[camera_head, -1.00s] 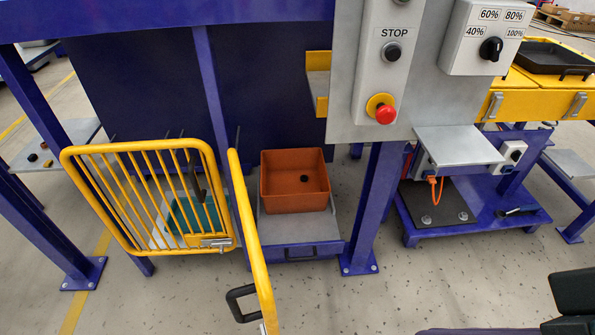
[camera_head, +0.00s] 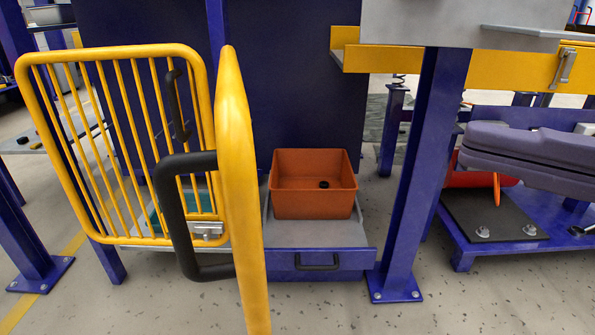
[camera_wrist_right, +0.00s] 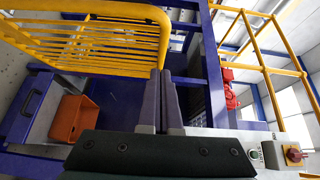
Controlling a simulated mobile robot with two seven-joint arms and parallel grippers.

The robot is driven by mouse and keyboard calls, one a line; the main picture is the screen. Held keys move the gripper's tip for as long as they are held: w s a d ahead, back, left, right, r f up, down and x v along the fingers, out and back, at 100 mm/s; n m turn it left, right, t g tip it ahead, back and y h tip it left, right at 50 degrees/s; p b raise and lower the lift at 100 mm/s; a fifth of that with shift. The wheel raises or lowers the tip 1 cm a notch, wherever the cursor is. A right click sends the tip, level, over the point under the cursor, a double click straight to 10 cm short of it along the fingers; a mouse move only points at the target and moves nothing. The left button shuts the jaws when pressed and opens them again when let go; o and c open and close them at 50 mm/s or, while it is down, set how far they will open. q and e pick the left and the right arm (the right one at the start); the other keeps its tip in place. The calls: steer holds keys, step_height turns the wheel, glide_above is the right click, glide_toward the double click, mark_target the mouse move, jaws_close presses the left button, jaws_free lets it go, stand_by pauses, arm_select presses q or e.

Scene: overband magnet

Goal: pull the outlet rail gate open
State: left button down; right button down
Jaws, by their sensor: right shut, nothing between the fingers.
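A yellow barred gate panel (camera_head: 130,150) stands upright at the left of the head view, with a small metal latch (camera_head: 207,229) at its lower right. A thick yellow rail (camera_head: 238,180) rises nearer to me, seen edge-on, with a black D-shaped handle (camera_head: 180,215) on its left side. I cannot tell how the rail joins the panel. My right gripper (camera_head: 466,150) is at the right of the head view, shut and empty, well apart from the handle. Its fingers also show in the right wrist view (camera_wrist_right: 161,75), with yellow bars (camera_wrist_right: 90,40) behind. My left gripper is out of view.
A blue post (camera_head: 420,180) stands between the bin and my right gripper. A blue base with a dark mat (camera_head: 490,214) lies below the gripper. Open floor shows in front.

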steer(key=s+a+b+x, duration=0.1)
steer(key=s+b+x, duration=0.1)
steer(key=x, duration=1.1)
steer(key=shift+s+r, duration=0.15)
steer(key=shift+a, duration=0.1)
